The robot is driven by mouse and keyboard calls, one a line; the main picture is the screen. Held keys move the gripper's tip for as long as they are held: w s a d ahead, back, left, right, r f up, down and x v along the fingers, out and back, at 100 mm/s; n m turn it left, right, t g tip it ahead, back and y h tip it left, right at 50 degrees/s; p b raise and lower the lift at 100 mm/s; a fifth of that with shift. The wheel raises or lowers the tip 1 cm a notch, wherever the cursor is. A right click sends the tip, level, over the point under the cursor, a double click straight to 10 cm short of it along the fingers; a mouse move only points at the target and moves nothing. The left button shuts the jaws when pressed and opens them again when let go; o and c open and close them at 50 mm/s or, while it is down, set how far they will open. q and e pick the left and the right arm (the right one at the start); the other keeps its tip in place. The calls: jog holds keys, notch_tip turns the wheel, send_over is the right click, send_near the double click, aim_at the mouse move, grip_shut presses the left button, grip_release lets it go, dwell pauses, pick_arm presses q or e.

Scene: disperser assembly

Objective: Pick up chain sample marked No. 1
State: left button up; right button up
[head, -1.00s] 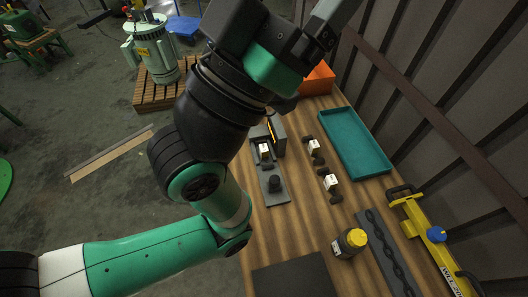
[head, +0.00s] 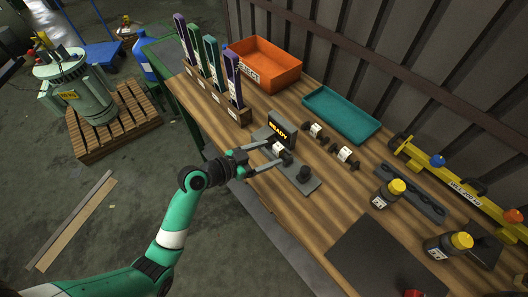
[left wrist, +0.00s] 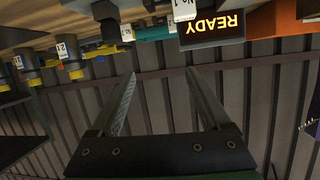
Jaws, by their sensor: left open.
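The chain sample marked No. 1 sits on the dark stand (head: 308,184) beside the display reading READY (head: 281,131). Its white tag (head: 279,149) shows in the head view; the tag also shows at the top edge of the left wrist view (left wrist: 183,10), reading "No. 1". My left gripper (head: 280,152) reaches in from the left, its open fingers close around the tag in the head view. In the left wrist view the open fingers (left wrist: 160,73) have nothing between them, with the tag beyond their tips. I cannot tell whether they touch the sample. My right gripper is not in view.
Two more tagged chain samples (head: 316,130) (head: 345,154) lie to the right. A teal tray (head: 340,112), an orange bin (head: 264,65), a rack of coloured strips (head: 213,84) and yellow-capped bottles (head: 388,194) stand around.

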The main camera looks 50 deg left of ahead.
aim_at(276, 148)
pick_arm(q)
jog(key=s+a+f+n, duration=0.1)
jog(key=s+a+f, duration=0.2)
jog(key=shift+n+g+y, duration=0.4)
jog(key=shift+n+y, duration=0.1)
jog(key=shift+y, duration=0.1)
jog(key=b+x, duration=0.1)
jog(key=x, duration=0.5)
jog(key=shift+w+a+f+b, duration=0.1)
jog(key=shift+a+f+b, duration=0.1)
jog(key=shift+f+b, duration=0.25)
jog(key=shift+w+a+f, duration=0.1)
jog(key=shift+w+f, duration=0.2)
jog(key=shift+w, duration=0.1)
jog(key=x, duration=0.1)
jog(key=b+x, duration=0.1)
jog(key=x, duration=0.1)
jog(key=b+x, duration=0.1)
jog(key=shift+w+a, duration=0.3)
jog(key=shift+r, duration=0.1)
grip_shut()
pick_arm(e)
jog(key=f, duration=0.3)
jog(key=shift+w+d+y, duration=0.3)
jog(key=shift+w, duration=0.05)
